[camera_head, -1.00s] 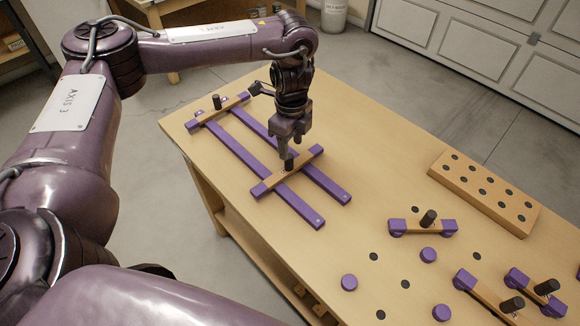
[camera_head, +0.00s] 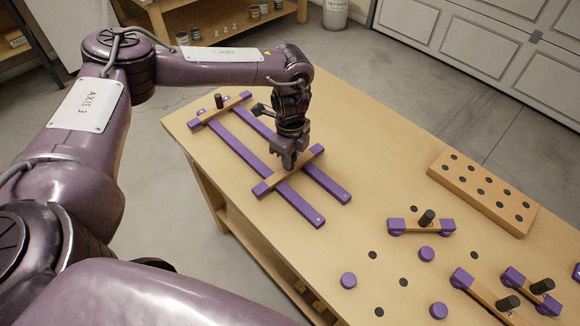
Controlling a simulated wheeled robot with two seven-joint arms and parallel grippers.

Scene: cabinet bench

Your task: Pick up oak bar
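An oak bar (camera_head: 276,180) with purple ends lies across two parallel purple rails (camera_head: 244,145) on the bench. My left gripper (camera_head: 288,165) points down at the middle of this bar. Its fingertips are around or right at the bar's black upright knob, which they hide. I cannot tell whether the fingers are open or pressed on the knob. A similar oak bar (camera_head: 222,109) with a black knob crosses the far ends of the rails. Another oak bar (camera_head: 411,226) with purple ends lies farther right. My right gripper is not in view.
The wooden bench (camera_head: 375,165) is clear between the rails and a wooden block (camera_head: 483,192) with dark holes. More knobbed bars (camera_head: 484,293), purple discs (camera_head: 348,280) and dark spots are at the lower right. The bench's left edge runs close beside the rails.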

